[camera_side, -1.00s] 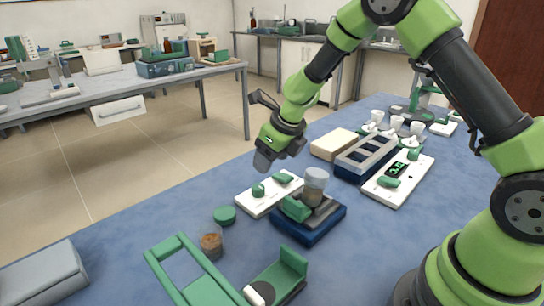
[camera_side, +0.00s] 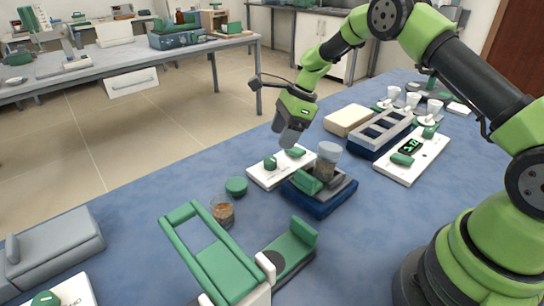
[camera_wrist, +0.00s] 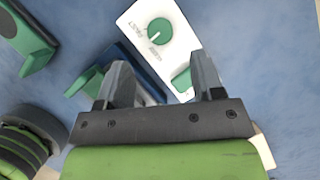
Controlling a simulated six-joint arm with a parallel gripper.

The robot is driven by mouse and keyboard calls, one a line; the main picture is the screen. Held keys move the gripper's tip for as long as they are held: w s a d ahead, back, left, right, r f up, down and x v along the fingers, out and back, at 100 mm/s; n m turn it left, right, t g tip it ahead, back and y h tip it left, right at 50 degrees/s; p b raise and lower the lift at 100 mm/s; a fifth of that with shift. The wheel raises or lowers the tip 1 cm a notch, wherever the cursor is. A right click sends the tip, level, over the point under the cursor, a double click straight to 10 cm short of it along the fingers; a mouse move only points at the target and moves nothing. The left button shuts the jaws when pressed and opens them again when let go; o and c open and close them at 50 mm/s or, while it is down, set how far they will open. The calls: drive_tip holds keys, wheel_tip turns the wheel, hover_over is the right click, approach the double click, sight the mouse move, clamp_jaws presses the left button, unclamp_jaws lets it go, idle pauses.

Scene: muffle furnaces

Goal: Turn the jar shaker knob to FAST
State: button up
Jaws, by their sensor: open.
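A white control panel (camera_side: 262,178) lies on the blue bench beside the jar shaker (camera_side: 322,197), which has a dark blue base and carries a lidded jar (camera_side: 327,160). The panel has a round green knob (camera_side: 270,163) and a green lever-like part (camera_side: 296,152). In the wrist view the green knob (camera_wrist: 159,31) has small lettering around it, seemingly FAST on one side. My gripper (camera_side: 289,142) is above the panel, apart from the knob. In the wrist view my gripper (camera_wrist: 160,68) is open and empty, with the knob beyond its fingertips.
A green cap (camera_side: 236,186) and a jar of brown material (camera_side: 222,212) stand left of the shaker. A green frame (camera_side: 225,265) is in front. A blue rack (camera_side: 380,135) and a white device with a display (camera_side: 412,155) are to the right.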

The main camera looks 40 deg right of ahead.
sight(271, 159)
drive_tip(key=x, duration=0.7)
drive_tip(key=shift+f, duration=0.1)
drive_tip(key=c, duration=0.9)
